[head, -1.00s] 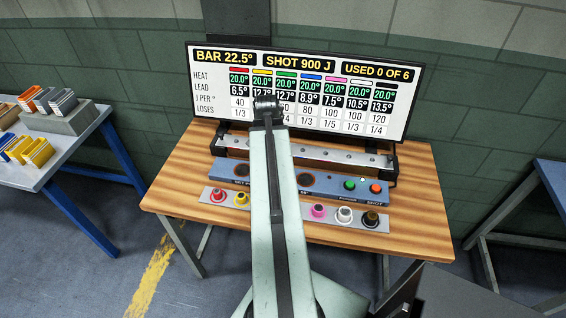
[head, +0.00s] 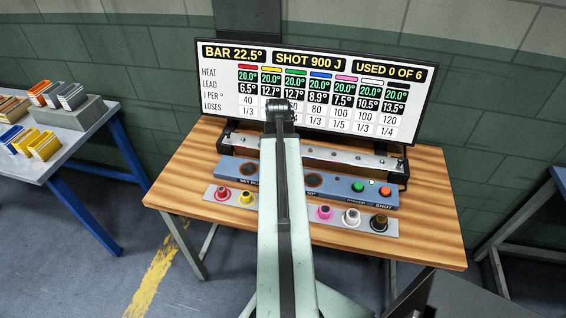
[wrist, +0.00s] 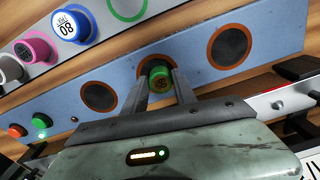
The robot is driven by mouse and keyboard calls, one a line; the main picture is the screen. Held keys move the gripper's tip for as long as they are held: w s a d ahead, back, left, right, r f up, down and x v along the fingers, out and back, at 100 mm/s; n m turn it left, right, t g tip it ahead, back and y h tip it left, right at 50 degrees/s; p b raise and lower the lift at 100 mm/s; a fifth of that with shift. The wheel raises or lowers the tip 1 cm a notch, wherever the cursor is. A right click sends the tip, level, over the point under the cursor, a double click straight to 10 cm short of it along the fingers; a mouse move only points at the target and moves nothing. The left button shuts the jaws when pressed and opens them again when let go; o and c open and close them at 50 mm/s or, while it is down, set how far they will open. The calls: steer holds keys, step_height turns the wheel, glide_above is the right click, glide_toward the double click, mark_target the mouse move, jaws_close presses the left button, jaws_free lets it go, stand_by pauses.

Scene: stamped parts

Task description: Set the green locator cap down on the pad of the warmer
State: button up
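The green locator cap (wrist: 159,84) sits between the fingertips of my gripper (wrist: 160,86) in the wrist view. My gripper looks shut on it. The cap is over the middle of three dark, orange-ringed round pads on the blue warmer panel (wrist: 195,68); part of that ring shows around it. I cannot tell whether it touches the pad. In the head view, my arm hides the gripper, the cap and the middle pad. The blue panel (head: 337,186) shows there on both sides of the arm.
A grey strip (head: 334,226) in front holds red, yellow, pink, white and dark caps; a blue cap (wrist: 76,25) shows in the wrist view. Green (head: 358,187) and orange (head: 385,191) buttons are at the panel's right. A metal bar (head: 345,156) and display board (head: 320,62) stand behind.

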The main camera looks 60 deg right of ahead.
steer(key=o, duration=0.3)
steer(key=shift+r, duration=0.1)
step_height(320, 180, up, 12)
steer(key=p, duration=1.2)
